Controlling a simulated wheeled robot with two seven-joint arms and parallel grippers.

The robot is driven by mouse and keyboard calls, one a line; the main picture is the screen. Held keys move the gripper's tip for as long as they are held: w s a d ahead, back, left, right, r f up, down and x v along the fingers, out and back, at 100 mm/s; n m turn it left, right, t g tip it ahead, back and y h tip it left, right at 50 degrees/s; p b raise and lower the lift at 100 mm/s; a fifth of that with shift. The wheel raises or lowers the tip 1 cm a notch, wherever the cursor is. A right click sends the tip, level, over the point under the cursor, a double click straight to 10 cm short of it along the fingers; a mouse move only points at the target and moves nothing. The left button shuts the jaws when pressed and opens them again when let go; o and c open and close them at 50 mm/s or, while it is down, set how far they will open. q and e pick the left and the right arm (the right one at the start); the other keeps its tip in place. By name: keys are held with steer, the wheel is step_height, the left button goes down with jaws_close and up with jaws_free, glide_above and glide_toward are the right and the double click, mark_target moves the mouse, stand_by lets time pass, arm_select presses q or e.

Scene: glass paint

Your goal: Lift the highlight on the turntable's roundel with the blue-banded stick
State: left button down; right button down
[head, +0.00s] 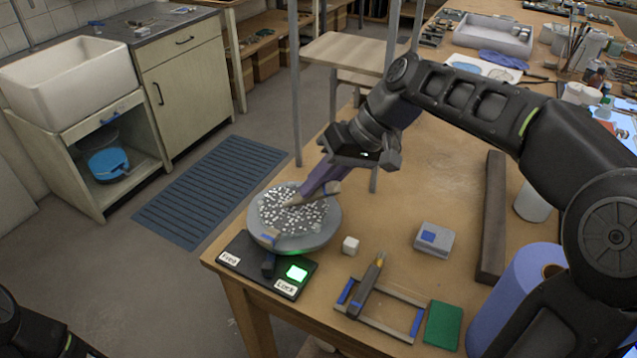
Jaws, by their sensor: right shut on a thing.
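The turntable (322,232) stands at the table's near left corner and carries a roundel (275,213) covered with white speckles on grey. Another stick (366,288) lies on a rest (385,328) with blue marks. My left gripper is out of view; only part of that arm shows at the lower left.
A black panel with Free and Lock labels (285,289) sits before the turntable, its Lock light (297,272) green. Nearby are a white cube (350,245), a grey block with a blue patch (434,239), a green pad (443,325), a dark bar (491,215) and a blue roll (510,300).

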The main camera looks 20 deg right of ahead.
stand_by(0.3)
steer(key=shift+s+d+f+b, duration=0.15)
steer(key=shift+s+d+b, duration=0.25)
steer(key=shift+s+d, duration=0.4)
steer(key=shift+s+a, duration=0.1)
steer(key=shift+w+a, duration=0.1)
steer(key=shift+w, duration=0.25)
steer(key=shift+w+a+p, duration=0.25)
steer(key=shift+w+p, duration=0.25)
steer(key=shift+w, duration=0.25)
steer(key=shift+s+d, duration=0.65)
steer(key=shift+d, duration=0.25)
steer(key=shift+w, duration=0.1)
